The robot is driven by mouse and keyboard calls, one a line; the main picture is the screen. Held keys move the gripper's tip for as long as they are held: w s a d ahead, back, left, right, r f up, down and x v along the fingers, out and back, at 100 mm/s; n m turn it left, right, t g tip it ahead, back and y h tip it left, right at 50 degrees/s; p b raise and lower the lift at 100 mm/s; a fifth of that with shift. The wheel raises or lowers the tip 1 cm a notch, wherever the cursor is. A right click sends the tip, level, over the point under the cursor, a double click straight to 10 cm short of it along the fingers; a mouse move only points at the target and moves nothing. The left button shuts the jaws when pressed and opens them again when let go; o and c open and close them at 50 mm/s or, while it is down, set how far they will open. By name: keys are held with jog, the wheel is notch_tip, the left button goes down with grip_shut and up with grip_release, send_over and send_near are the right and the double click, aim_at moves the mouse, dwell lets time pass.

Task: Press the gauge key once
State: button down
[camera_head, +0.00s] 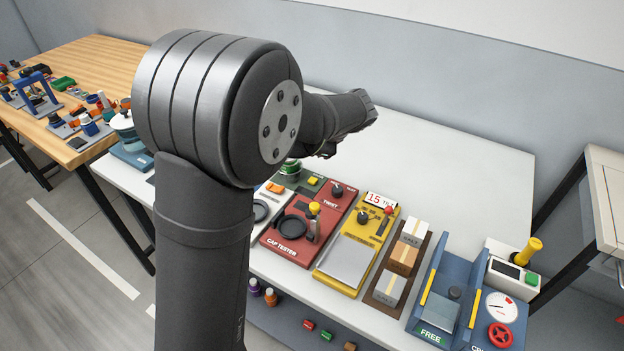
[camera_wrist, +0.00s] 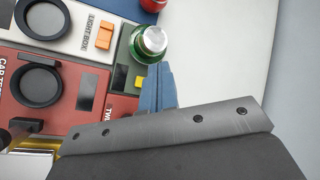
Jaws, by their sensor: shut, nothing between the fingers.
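A dark green panel (camera_wrist: 126,50) carries a small yellow key (camera_wrist: 139,82) in the wrist view. In the camera_head view this yellow key (camera_head: 314,181) shows just right of my arm. No label naming it as the gauge key is readable. A green jar with a silver top (camera_wrist: 152,40) stands on the panel's far part. My gripper (camera_wrist: 160,68) has its blue fingers together and empty. In the wrist view the fingertips appear just right of the yellow key and below the jar; their height above the panel is unclear. My arm mostly hides the gripper in the camera_head view.
The red cap tester (camera_head: 290,248) and the white light box (camera_wrist: 62,30) sit beside the green panel. A yellow scale (camera_head: 335,285), a box rack (camera_head: 380,293) and a blue unit with a round dial (camera_head: 502,306) stand to the right. The back of the white table (camera_head: 450,165) is clear.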

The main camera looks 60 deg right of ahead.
aim_at(316, 182)
jog(key=shift+s+d+f+m+t+h, duration=0.3)
jog(key=shift+s+d+f+m+t, duration=0.25)
jog(key=shift+d+f+m, duration=0.3)
jog(key=shift+f, duration=4.3)
jog(key=shift+f, duration=0.1)
jog(key=shift+f, duration=0.35)
jog(key=shift+f, duration=0.45)
jog(key=shift+r, duration=0.9)
